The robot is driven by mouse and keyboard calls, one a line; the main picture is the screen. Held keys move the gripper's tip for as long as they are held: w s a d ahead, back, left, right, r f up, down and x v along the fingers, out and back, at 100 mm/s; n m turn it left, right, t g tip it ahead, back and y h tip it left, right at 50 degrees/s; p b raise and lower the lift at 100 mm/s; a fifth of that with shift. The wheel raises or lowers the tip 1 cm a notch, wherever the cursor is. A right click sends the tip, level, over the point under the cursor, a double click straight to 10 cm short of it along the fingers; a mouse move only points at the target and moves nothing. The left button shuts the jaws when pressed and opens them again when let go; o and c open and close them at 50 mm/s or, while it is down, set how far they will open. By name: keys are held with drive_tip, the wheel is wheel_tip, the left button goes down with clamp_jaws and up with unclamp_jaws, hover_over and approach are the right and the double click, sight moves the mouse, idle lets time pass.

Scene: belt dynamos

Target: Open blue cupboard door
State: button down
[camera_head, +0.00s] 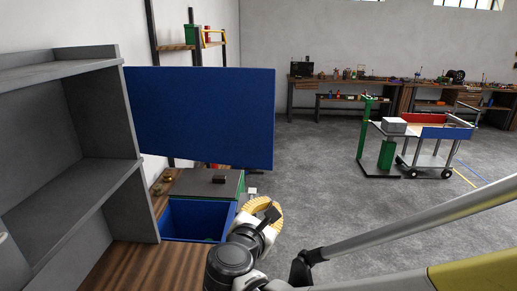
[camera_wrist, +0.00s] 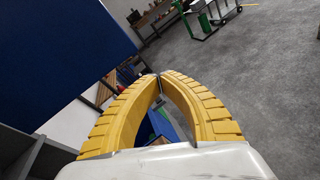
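The blue cupboard door (camera_head: 200,115) is a flat blue panel that stands out from the right edge of the grey cupboard (camera_head: 130,160). In the wrist view the door (camera_wrist: 60,60) fills the upper left. My gripper (camera_head: 268,212) is below and to the right of the door, apart from it. In the wrist view its yellow fingers (camera_wrist: 160,78) meet at the tips with nothing seen between them. The door's hinges and handle cannot be made out.
A wooden worktop (camera_head: 130,265) lies below the cupboard. A blue bin (camera_head: 185,222) and a grey-topped box (camera_head: 205,185) stand near my gripper. A trolley (camera_head: 445,135) and a green stand (camera_head: 364,140) are farther right. The grey floor (camera_head: 310,180) between is clear.

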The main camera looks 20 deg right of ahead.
drive_tip(key=w+a+r+n+t+p, duration=0.1)
drive_tip(key=w+a+r+n+t, duration=0.15)
drive_tip(key=a+r+n, duration=0.2)
approach(264, 159)
drive_tip(key=shift+n+h, duration=0.25)
drive_tip(key=shift+h, duration=0.05)
drive_tip(key=x, duration=0.8)
drive_tip(key=shift+w+f, duration=0.15)
drive_tip(key=a+b+x, duration=0.1)
drive_tip(key=x, duration=1.1)
drive_tip(key=shift+w, duration=0.25)
drive_tip(key=shift+s+b, duration=0.1)
drive_tip(key=shift+b, duration=0.2)
